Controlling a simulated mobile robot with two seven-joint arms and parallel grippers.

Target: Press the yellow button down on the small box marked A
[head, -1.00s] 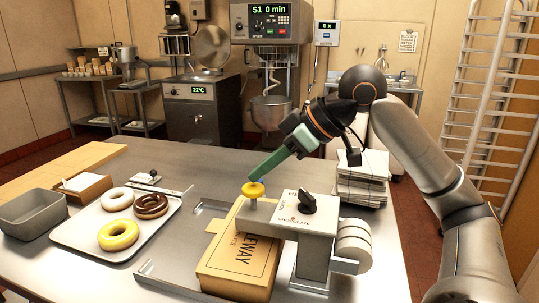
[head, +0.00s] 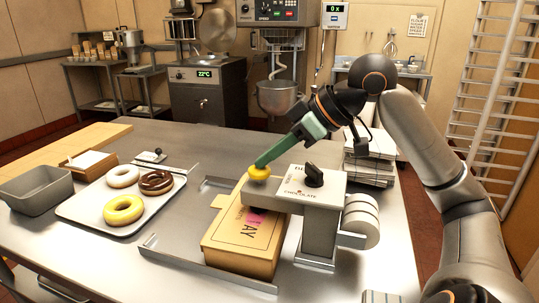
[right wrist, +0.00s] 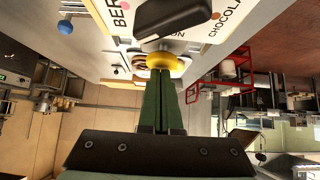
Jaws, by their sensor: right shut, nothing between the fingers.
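The yellow button (head: 258,173) is on the front end of a small grey machine (head: 318,218) with a black knob (head: 314,175) and a "CHOCOLATE" label. The right wrist view also has the button (right wrist: 164,62) right at the fingertips (right wrist: 162,78). A tan lettered box (head: 240,240) lies under the machine's front end, with a pink patch on its top. My left gripper is out of view.
A tray (head: 80,219) with several ringed doughnuts stands left of the machine, beside a grey bin (head: 36,190). Metal guide rails (head: 205,268) flank the tan box. The table between tray and rails is clear.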

